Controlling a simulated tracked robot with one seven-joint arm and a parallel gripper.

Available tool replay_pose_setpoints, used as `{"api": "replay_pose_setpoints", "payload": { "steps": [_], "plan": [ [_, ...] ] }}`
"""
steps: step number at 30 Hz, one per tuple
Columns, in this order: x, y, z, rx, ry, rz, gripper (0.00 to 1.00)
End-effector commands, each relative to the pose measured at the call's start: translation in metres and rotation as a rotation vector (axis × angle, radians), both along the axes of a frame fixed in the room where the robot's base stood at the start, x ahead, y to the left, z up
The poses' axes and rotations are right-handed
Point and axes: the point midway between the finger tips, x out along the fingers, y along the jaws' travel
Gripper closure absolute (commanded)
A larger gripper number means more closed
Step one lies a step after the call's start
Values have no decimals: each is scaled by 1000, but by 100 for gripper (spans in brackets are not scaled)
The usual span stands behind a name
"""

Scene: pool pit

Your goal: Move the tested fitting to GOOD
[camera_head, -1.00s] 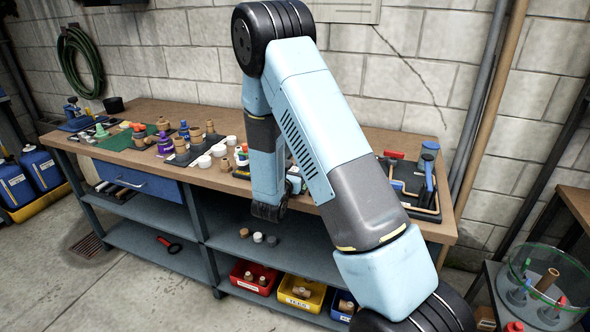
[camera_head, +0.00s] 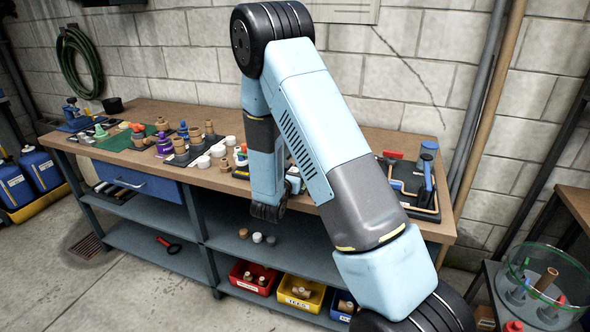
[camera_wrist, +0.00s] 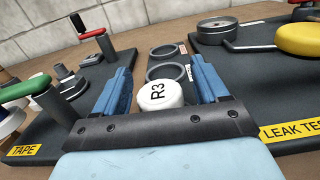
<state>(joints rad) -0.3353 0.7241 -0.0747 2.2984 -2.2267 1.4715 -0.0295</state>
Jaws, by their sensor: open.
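My gripper (camera_wrist: 164,78) is open in the wrist view, with one blue finger on each side of a white round cap-like piece marked R3 (camera_wrist: 160,96). Gaps show between the piece and both fingers, and its lower part is hidden by the gripper's dark crossbar. Two dark rings stand just beyond it: a nearer one (camera_wrist: 168,72) and a farther one (camera_wrist: 166,50), both with small labels too small to read. I cannot tell a GOOD label in either view.
A dark board with a yellow LEAK TEST label (camera_wrist: 291,130) and yellow knob (camera_wrist: 300,39) lies right. A TAPE board (camera_wrist: 48,139) with green and red handles lies left. Below the workbench (camera_head: 225,181) are red (camera_head: 246,284), yellow (camera_head: 289,300) and blue bins.

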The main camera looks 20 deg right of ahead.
Motion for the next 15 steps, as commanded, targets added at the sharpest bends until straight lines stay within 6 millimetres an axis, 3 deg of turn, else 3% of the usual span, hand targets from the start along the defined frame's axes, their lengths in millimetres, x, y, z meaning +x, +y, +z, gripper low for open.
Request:
{"api": "replay_pose_setpoints", "payload": {
  "steps": [1, 3, 15],
  "plan": [
    [-5, 1, -8, 7, 30, 3, 27],
    [-6, 3, -2, 6, 30, 5, 27],
    [-68, 48, 0, 2, 22, 5, 27]
  ]
}}
